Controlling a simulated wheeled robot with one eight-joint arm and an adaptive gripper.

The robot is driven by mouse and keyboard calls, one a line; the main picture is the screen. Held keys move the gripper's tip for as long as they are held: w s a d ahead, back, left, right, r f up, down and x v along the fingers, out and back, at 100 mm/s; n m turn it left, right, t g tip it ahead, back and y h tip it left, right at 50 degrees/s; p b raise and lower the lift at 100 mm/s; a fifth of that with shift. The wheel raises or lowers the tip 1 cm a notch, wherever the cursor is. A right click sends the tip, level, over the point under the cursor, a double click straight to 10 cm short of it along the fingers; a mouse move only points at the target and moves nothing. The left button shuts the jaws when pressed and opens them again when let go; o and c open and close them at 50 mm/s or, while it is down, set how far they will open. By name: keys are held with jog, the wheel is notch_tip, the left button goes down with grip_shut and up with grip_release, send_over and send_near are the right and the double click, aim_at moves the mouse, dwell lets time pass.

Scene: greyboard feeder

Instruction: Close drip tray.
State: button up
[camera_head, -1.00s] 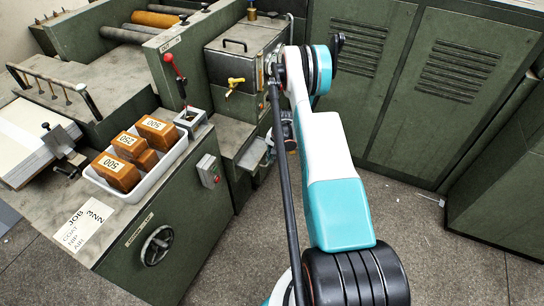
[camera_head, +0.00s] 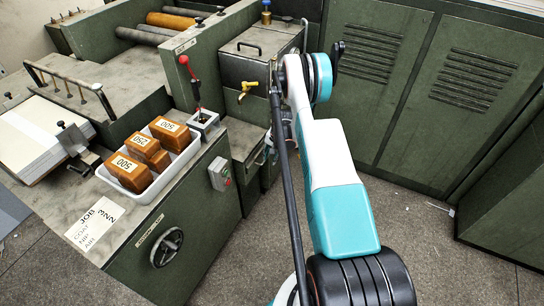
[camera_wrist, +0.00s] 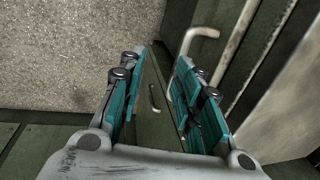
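The drip tray cannot be clearly made out. A metal tank (camera_head: 245,68) with a yellow tap (camera_head: 247,91) stands left of my arm in the head view, and my arm hides much of the area below it on the right. In the wrist view my gripper (camera_wrist: 165,62) is open, with its teal fingers apart and nothing held. A small bar handle (camera_wrist: 154,98) on a green panel shows between the fingers. A pale bent handle (camera_wrist: 201,36) lies just beyond the right finger. I cannot tell which belongs to the tray, or whether a finger touches anything.
Green cabinets (camera_head: 415,80) stand behind and right of my arm. The green machine side (camera_head: 200,235) with a handwheel (camera_head: 167,247) is at left. A white bin (camera_head: 178,172) of orange blocks and a red-knobbed lever (camera_head: 190,82) are on top. Floor (camera_head: 425,250) is clear at right.

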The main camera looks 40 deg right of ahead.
notch_tip(320, 180, up, 16)
jog(key=s+d+p, duration=0.1)
jog(key=s+p, duration=0.2)
jog(key=p, duration=0.2)
jog(key=shift+d+f+p, duration=0.15)
jog(key=shift+f+p, duration=0.1)
jog(key=shift+p, duration=0.1)
dwell(1.3)
jog(key=shift+f+b, duration=0.1)
jog(key=shift+b, duration=0.2)
jog(key=shift+r, duration=0.2)
notch_tip(320, 180, up, 12)
jog(key=s, duration=0.2)
jog(key=shift+d+f, duration=0.25)
jog(key=shift+d, duration=0.15)
dwell(0.4)
